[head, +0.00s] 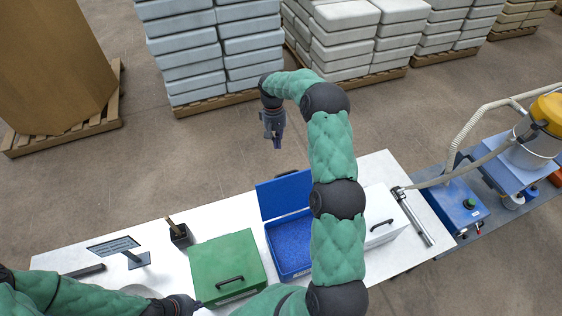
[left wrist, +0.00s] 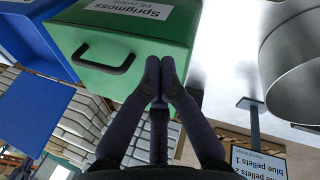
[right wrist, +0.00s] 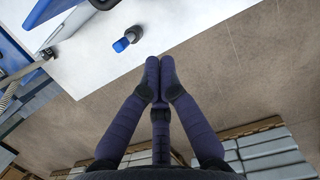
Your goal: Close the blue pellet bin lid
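The blue pellet bin (head: 291,262) stands on the white table, its inside full of blue pellets. Its blue lid (head: 284,194) is open, standing up at the bin's far side. In the left wrist view the lid (left wrist: 45,115) shows at the left. My right gripper (head: 277,141) is beyond the table's far edge, behind the raised lid and apart from it; its fingers (right wrist: 160,72) are together and empty. My left gripper (head: 195,306) is low by the green bin's near left corner. Its fingers (left wrist: 160,72) are together and empty, close to the green bin's handle side.
The closed green bin (head: 222,262) stands left of the blue bin. A white bin (head: 384,225), partly behind my right arm, stands to the right. A sign stand (head: 115,246) and a dark holder (head: 180,236) are at the left. Pallets of sacks (head: 225,50) stand behind the table.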

